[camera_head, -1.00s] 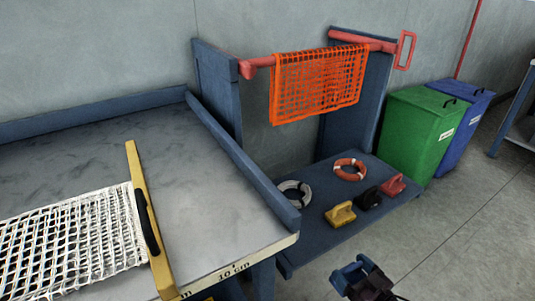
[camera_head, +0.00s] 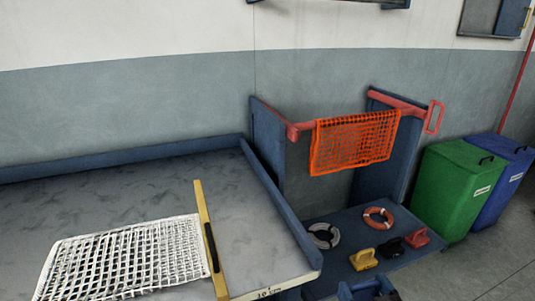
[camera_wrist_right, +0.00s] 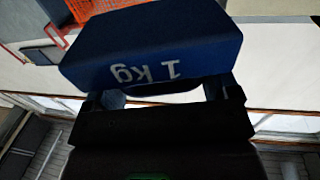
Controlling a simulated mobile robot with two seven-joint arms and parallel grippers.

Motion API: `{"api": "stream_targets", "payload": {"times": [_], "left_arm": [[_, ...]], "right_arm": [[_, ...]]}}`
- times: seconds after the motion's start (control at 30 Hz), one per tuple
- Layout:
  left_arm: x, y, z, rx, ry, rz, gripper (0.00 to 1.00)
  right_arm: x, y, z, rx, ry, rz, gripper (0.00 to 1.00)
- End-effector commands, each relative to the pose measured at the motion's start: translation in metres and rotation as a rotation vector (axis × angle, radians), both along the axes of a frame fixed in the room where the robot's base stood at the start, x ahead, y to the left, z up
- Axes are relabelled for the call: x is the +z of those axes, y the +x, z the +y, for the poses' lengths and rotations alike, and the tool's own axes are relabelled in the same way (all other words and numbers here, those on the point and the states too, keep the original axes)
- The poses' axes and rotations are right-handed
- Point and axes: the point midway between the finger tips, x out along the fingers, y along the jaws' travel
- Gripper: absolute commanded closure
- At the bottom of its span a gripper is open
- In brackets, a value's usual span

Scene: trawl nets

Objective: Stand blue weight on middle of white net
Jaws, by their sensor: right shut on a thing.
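The blue weight (camera_wrist_right: 155,45), marked "1 kg", is in my right gripper (camera_wrist_right: 165,92), which is shut on its handle in the right wrist view. In the head view the weight (camera_head: 366,288) shows only in part at the bottom edge, over the floor in front of the low shelf. The white net (camera_head: 130,258) lies flat on the grey table at the left, well to the left of the weight. No weight is seen on the net. My left gripper is not in view.
A yellow bar (camera_head: 210,240) with a black grip lies along the net's right edge. The table (camera_head: 245,205) has raised blue rims. An orange net (camera_head: 355,140) hangs on a red rail. A low shelf (camera_head: 335,265) holds rings and other weights. Green (camera_head: 455,190) and blue bins stand right.

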Motion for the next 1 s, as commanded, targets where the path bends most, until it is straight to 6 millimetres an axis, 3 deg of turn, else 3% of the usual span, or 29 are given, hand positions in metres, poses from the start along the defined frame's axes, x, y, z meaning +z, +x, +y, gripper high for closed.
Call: {"api": "stream_targets", "payload": {"times": [0.03,0.1,0.3,0.4,0.67,1.0], "left_arm": [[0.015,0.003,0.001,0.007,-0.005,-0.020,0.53],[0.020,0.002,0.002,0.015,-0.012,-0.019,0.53],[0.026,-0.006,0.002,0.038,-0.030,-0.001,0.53],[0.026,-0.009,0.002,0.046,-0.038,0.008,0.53],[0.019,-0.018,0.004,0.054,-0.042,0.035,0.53],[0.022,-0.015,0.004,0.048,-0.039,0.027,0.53]], "right_arm": [[0.034,-0.007,0.002,-0.019,0.007,-0.026,0.79],[0.055,-0.018,0.003,-0.048,0.009,-0.024,0.79],[0.099,-0.044,0.001,-0.125,0.020,-0.010,0.79],[0.112,-0.052,-0.001,-0.153,0.024,-0.002,0.79],[0.120,-0.061,-0.003,-0.181,0.029,0.010,0.79],[0.119,-0.060,-0.003,-0.179,0.026,0.010,0.79]]}}
